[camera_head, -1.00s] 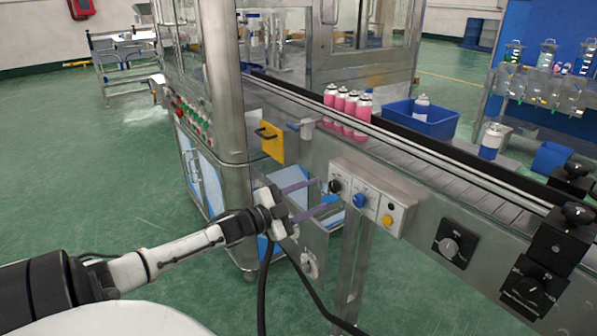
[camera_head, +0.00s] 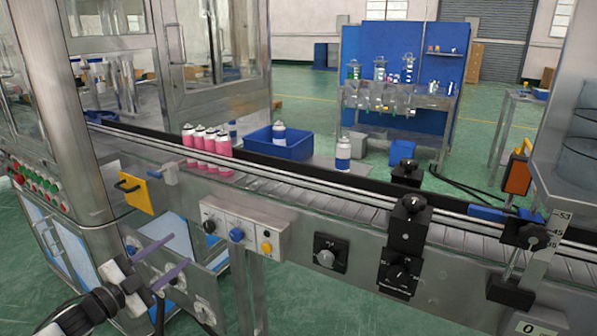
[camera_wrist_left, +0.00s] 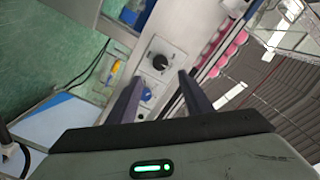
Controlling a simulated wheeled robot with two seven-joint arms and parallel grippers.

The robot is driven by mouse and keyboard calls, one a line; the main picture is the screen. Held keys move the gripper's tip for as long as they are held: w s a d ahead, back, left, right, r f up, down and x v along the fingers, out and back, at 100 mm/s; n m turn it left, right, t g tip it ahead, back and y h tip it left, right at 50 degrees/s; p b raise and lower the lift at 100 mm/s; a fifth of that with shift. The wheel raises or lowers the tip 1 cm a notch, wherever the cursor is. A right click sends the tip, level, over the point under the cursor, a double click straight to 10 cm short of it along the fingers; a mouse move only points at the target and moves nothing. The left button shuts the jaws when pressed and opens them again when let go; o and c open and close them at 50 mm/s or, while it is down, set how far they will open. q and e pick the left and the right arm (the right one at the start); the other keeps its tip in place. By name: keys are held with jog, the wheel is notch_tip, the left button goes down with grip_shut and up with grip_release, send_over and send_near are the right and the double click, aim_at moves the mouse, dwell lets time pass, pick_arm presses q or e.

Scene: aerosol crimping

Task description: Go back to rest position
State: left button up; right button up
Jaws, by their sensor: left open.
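My left gripper (camera_head: 172,258) is at the lower left in the head view, in front of the conveyor's side. Its two purple-grey fingers are apart with nothing between them. They point toward the control box (camera_head: 243,232) with its black, blue and yellow knobs, and stay short of it. In the left wrist view the open fingers (camera_wrist_left: 158,98) also show, with the black knob (camera_wrist_left: 160,62) beyond them. My right gripper is in neither view.
Pink cans (camera_head: 208,148) stand on the conveyor (camera_head: 300,192). Behind it are a blue bin (camera_head: 268,145) holding a can and another white-and-blue can (camera_head: 343,154). Black clamp blocks (camera_head: 408,225) stick out at right.

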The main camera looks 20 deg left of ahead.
pick_arm(q)
jog(key=s+d+f+n+g, duration=0.3)
jog(key=s+d+f, duration=0.2)
jog(key=d+f, duration=0.45)
jog(key=s+d+f+n+g, duration=0.25)
jog(key=s+d+f, duration=0.25)
jog(key=d+f, duration=0.4)
jog(key=s+d+f+n+g, duration=0.1)
jog(key=s+d+f+g, duration=0.1)
jog(key=s+d, duration=0.3)
jog(key=s+d+f+n+g, duration=0.1)
jog(key=s+d, duration=0.4)
jog(key=d, duration=0.7)
notch_tip(320, 180, down, 2)
jog(key=shift+d+f+n+g+h, duration=0.25)
jog(key=shift+n+g+h, duration=0.15)
jog(key=shift+n, duration=0.35)
jog(key=shift+s, duration=0.1)
